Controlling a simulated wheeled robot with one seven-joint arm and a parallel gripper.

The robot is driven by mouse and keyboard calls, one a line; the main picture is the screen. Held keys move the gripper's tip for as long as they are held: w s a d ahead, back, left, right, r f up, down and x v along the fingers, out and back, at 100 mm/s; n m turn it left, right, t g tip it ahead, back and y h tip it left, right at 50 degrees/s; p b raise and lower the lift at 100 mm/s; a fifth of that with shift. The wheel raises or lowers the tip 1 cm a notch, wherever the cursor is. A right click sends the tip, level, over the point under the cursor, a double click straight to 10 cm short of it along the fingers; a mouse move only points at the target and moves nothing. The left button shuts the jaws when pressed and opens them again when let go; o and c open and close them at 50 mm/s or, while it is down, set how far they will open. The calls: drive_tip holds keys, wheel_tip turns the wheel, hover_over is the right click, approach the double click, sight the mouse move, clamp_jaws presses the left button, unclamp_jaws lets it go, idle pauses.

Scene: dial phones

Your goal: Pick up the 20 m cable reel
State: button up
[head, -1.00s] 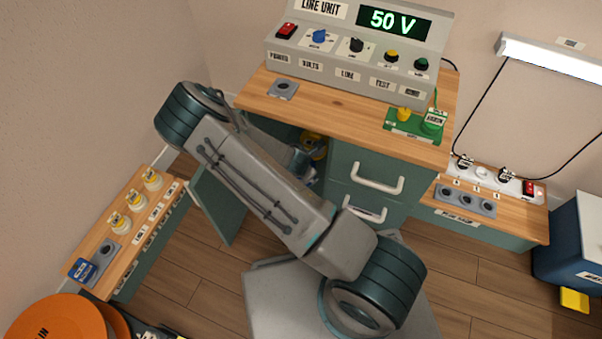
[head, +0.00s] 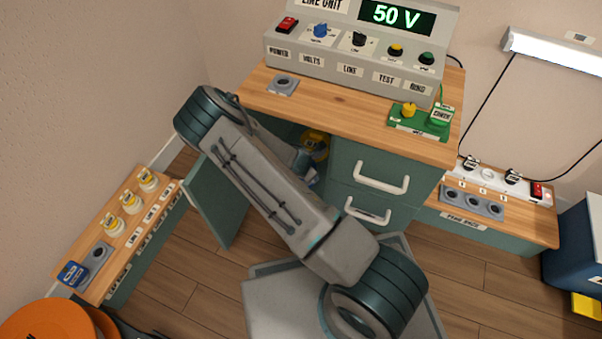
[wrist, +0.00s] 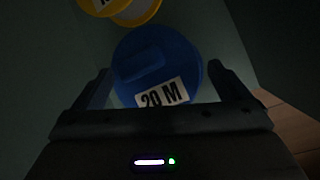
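The 20 m cable reel (wrist: 158,62) is blue with a white "20 M" label and shows in the wrist view inside a dark cabinet. My gripper (wrist: 160,70) is open, with one finger to each side of the reel as seen in the picture. Gaps show between the fingers and the reel, and I cannot tell how far it reaches between them. In the head view my arm reaches into the open cabinet under the wooden worktop (head: 330,108), and the cabinet edge and arm mostly hide the gripper.
A yellow reel (wrist: 135,10) is beyond the blue one and also shows in the head view (head: 316,143). The open cabinet door (head: 222,205) stands left of my arm. Drawers with white handles (head: 380,180) are to the right. A low bench (head: 150,222) stands at left.

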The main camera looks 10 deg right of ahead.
drive_tip(key=c, duration=1.8)
drive_tip(key=shift+o, duration=0.2)
drive_tip(key=shift+r, duration=0.15)
